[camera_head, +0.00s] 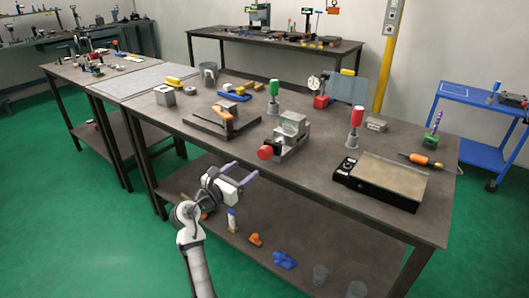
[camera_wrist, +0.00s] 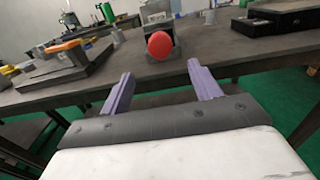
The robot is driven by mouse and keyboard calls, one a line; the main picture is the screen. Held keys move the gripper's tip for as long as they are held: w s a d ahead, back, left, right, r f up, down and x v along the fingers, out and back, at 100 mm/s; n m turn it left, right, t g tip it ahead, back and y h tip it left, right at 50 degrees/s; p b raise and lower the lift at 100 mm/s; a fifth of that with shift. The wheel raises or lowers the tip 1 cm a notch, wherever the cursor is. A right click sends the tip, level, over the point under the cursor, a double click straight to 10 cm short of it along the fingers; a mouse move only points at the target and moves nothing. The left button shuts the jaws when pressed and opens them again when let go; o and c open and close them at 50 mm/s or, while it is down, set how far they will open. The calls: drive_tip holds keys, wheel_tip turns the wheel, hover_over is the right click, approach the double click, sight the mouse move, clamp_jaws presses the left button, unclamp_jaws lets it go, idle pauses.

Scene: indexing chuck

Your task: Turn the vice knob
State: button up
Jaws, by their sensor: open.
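The grey metal vice (camera_head: 290,130) stands on the workbench near its front edge. Its round red knob (camera_head: 265,153) faces the front of the bench. In the wrist view the red knob (camera_wrist: 160,45) is ahead, above the gap between my fingers, with the vice body (camera_wrist: 160,15) behind it. My gripper (camera_head: 240,172) is open and empty, with two purple fingers. It is in front of the bench edge, apart from the knob and to its lower left in the head view. The fingers also show in the wrist view (camera_wrist: 162,85).
The workbench (camera_head: 320,175) holds a plate with an orange-handled part (camera_head: 222,120) left of the vice and a black box with a patterned top (camera_head: 380,182) to the right. A green-handled tool (camera_head: 273,92) stands behind the vice. The lower shelf (camera_head: 250,215) holds loose items.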

sight(262, 156)
drive_tip(key=p+x, duration=0.1)
drive_tip(key=x, duration=1)
drive_tip(key=shift+w+d+p, duration=0.25)
drive_tip(key=shift+p, duration=0.15)
drive_tip(key=shift+c, duration=0.2)
drive_tip(key=c, duration=0.9)
